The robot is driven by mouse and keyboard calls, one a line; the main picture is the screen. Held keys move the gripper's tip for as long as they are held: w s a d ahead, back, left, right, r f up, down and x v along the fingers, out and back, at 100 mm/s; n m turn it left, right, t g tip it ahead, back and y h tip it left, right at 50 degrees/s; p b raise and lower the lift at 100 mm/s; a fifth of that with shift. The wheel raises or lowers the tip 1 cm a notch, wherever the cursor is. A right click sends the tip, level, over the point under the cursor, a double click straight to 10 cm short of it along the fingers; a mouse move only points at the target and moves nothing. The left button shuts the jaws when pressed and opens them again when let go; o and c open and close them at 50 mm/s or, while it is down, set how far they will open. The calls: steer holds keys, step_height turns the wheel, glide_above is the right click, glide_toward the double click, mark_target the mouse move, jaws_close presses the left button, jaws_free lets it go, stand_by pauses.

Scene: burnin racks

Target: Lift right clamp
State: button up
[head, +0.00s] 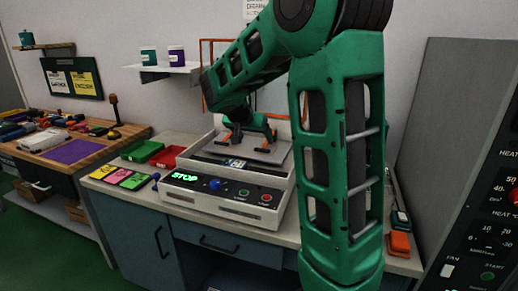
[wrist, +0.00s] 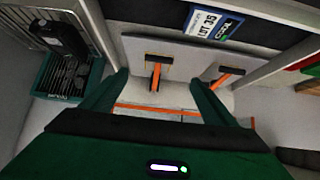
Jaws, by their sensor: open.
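The right clamp is an orange and black lever on a grey plate (head: 283,160) in the white machine (head: 225,203). In the head view the clamp (head: 264,149) is partly covered by my gripper (head: 262,136). In the wrist view, which is turned around, the right clamp (wrist: 156,75) is the left one. It lies between the tips of my open green fingers (wrist: 160,80). I cannot tell if they touch it. The other clamp (wrist: 224,75) is outside the fingers, to the right in the wrist view; it also shows in the head view (head: 226,136).
A label card (wrist: 213,22) lies by the plate's edge. In the wrist view a green basket (wrist: 68,76) and black object (wrist: 60,38) lie left.

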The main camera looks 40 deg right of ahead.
mark_target(262, 149)
steer(key=x, duration=1)
steer(key=shift+s, duration=0.1)
